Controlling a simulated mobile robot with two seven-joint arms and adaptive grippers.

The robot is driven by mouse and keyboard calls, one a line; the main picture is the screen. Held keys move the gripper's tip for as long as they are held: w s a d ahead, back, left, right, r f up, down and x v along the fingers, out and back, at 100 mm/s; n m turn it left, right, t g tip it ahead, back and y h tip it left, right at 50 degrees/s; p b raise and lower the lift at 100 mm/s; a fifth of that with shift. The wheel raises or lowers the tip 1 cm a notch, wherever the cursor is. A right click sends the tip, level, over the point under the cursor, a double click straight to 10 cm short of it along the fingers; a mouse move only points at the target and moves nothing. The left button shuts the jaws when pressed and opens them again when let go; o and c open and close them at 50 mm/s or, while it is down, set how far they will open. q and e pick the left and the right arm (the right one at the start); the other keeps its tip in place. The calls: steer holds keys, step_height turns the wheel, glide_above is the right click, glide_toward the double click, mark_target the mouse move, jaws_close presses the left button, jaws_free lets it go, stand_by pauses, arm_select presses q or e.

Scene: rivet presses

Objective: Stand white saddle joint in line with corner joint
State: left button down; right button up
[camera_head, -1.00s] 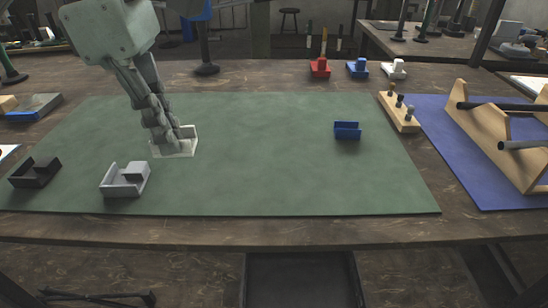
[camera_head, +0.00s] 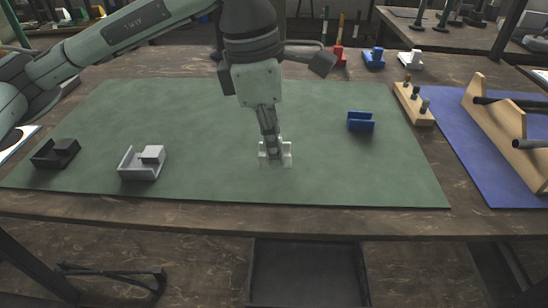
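My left gripper (camera_head: 273,146) points down over the middle of the green mat, with its fingers closed on a white joint (camera_head: 287,155). The white joint's pale sides show on both sides of the fingers, and its middle is hidden by them. It is at or just above the mat; I cannot tell which. To the right lies a blue U-shaped joint (camera_head: 360,122). To the left are a light grey joint (camera_head: 142,164) with a block at one corner and a similar black joint (camera_head: 56,153). Which one is the corner joint is not clear. My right gripper is out of view.
The green mat (camera_head: 210,110) is clear between the grey joint, my gripper and the blue joint. A peg block (camera_head: 413,104) and a wooden rack (camera_head: 490,125) on a blue mat stand at the right. Red, blue and white pieces sit along the back edge.

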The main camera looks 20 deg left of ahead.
arm_select(q)
steer(key=shift+f, duration=1.35)
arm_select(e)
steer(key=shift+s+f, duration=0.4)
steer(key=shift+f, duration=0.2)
arm_select(q)
steer(key=shift+f, duration=0.1)
